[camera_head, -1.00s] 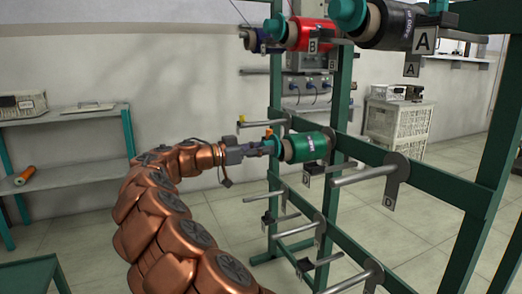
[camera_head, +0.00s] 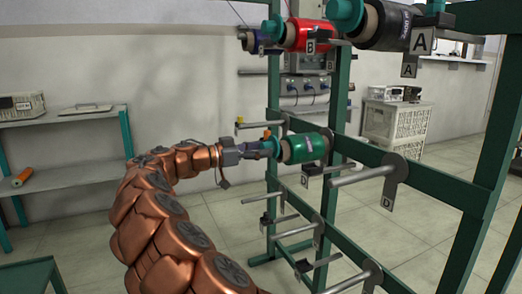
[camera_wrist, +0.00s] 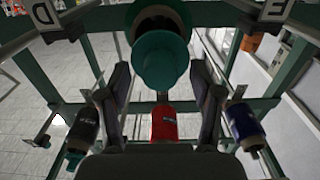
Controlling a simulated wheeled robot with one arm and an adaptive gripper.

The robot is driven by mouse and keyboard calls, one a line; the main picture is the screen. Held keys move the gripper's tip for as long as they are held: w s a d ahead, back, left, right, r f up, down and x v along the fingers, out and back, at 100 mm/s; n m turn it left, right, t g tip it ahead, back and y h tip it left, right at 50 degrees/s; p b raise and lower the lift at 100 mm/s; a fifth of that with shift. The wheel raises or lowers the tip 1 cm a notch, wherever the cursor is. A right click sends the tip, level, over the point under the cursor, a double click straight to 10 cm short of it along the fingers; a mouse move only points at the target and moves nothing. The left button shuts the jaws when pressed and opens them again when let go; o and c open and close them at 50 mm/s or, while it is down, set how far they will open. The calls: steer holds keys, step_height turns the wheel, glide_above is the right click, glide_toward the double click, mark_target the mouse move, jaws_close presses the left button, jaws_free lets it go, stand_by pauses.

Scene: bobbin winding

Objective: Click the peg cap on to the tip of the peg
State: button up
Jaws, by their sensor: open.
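The teal peg cap (camera_head: 280,150) is at the left end of the green bobbin (camera_head: 308,147), which lies on a peg of the green rack. The bobbin hides that peg. My gripper (camera_head: 268,149) is at the cap's outer end. In the wrist view the cap (camera_wrist: 161,66) shows as a wide teal disc with a smaller round knob, in front of the bobbin's brown core end. My open fingers (camera_wrist: 160,88) stand on either side of the cap's knob, with gaps visible. Whether the cap is seated on the peg tip cannot be told.
A red bobbin (camera_head: 307,36) and a black bobbin (camera_head: 385,24) with teal caps sit on upper pegs. A bare peg (camera_head: 360,176) labelled D sticks out right of the green bobbin. Further bare pegs lie below. A small orange part (camera_head: 267,133) is just above my gripper.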

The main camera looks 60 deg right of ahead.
steer(key=v, duration=1.1)
steer(key=shift+a, duration=0.2)
steer(key=shift+w+r, duration=0.1)
steer(key=s+a+r+n+t+y+p, duration=0.2)
steer(key=s+a+r+n+p, duration=0.2)
steer(key=s+r+p, duration=0.3)
steer(key=s+a+r+n+t+y+p, duration=0.1)
steer(key=s+a+r+n+y+p, duration=0.3)
steer(key=p, duration=0.5)
steer(key=s+a+n+t+y+p, duration=0.1)
steer(key=s+a+n+y+p, duration=0.2)
steer(key=a+p, duration=0.4)
steer(key=s+a+n+t+y+p, duration=0.2)
steer(key=s+a+n+p, duration=0.4)
steer(key=a, duration=0.8)
steer(key=s+a+n+t+y+p, duration=0.2)
steer(key=s+a+n+y+p, duration=0.2)
steer(key=a+n+p, duration=0.3)
steer(key=s+a+p, duration=0.1)
steer(key=a, duration=0.3)
steer(key=shift+r+n, duration=0.2)
steer(key=shift+n, duration=0.2)
